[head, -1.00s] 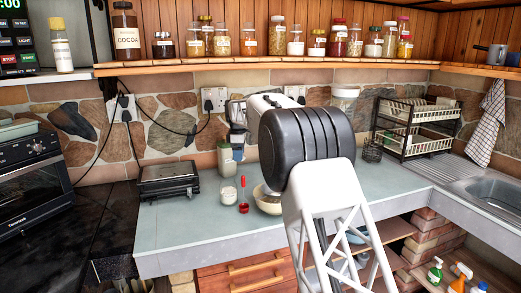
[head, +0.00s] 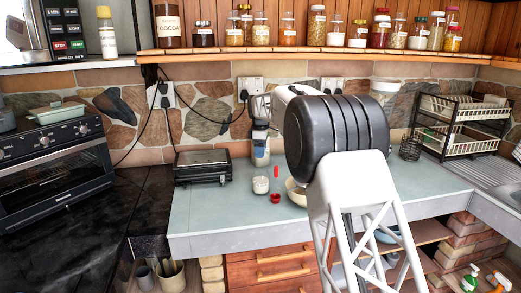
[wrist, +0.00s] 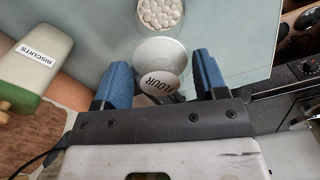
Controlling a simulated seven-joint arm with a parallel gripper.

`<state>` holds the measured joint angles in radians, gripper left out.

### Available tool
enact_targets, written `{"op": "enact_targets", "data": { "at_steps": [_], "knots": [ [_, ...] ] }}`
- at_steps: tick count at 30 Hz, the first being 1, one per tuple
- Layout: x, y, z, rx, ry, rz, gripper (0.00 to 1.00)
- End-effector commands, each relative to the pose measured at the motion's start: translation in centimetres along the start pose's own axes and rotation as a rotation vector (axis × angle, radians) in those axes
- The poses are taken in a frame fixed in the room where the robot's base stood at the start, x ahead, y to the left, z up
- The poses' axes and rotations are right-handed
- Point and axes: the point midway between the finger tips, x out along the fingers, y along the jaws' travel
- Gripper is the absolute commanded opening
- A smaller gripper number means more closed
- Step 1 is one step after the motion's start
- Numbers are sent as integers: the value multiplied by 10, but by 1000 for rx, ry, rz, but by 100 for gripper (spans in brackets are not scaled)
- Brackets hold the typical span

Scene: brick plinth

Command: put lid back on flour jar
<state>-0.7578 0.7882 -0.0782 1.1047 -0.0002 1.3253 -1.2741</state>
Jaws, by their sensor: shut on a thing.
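My gripper (wrist: 162,82) shows in the wrist view with its blue fingers either side of a white piece marked FLOUR, which looks like the lid (wrist: 160,53). It is shut on this piece. A round glass jar (wrist: 160,25) full of white contents, apparently the open flour jar, stands beyond it at the top edge. In the head view, the same glass jar (head: 260,185) is uncovered on the counter. My gripper (head: 261,135) is behind it there, pointing down near the back wall. The held piece is small and partly hidden in that view.
A red measuring cup (head: 275,198) and a bowl (head: 294,194) sit right of the jar. A black grill (head: 203,167) stands to the left. A biscuits tin (wrist: 30,60) is beside my gripper. The counter's front left is clear.

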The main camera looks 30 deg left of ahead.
Motion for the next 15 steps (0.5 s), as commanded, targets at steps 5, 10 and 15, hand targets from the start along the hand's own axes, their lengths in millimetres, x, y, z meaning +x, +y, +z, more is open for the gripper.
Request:
{"op": "enact_targets", "data": {
  "at_steps": [5,10,15],
  "knots": [
    [8,0,0,0,0,0,42],
    [18,0,0,0,0,-1,42],
    [30,0,0,0,0,0,42]
  ]
}}
